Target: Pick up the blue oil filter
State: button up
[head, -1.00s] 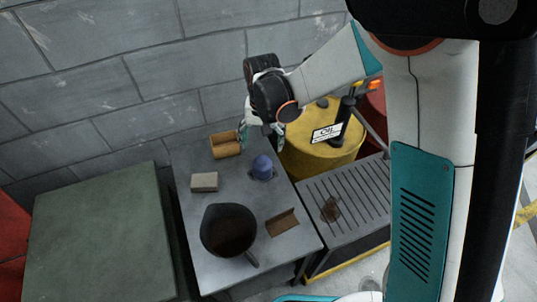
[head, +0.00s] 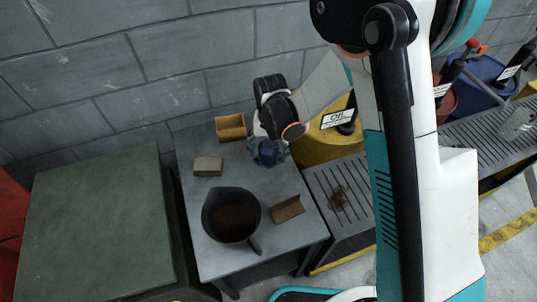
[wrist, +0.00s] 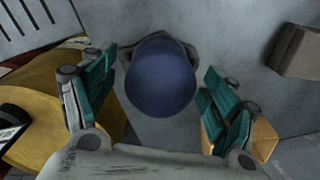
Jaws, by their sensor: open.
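The blue oil filter (wrist: 160,76) stands on the grey table, seen from above in the wrist view. A dark flat piece shows around its far side. My gripper (wrist: 158,95) is open, with one teal finger on each side of the filter and a gap on both sides. In the head view the filter (head: 267,152) is partly hidden by my gripper (head: 270,150), which is over it. How far down the fingers reach beside it is hard to tell.
On the table (head: 220,262) are a tan box (head: 231,127), a grey-brown block (head: 208,166), a black jug (head: 231,216) with dark contents and a brown angled piece (head: 287,209). A yellow oil drum (head: 318,147) stands close beside the table. A slatted grate (head: 345,195) lies to the right.

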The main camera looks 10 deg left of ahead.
jog(key=shift+f, duration=0.9)
jog(key=shift+r, duration=0.1)
jog(key=c, duration=1.4)
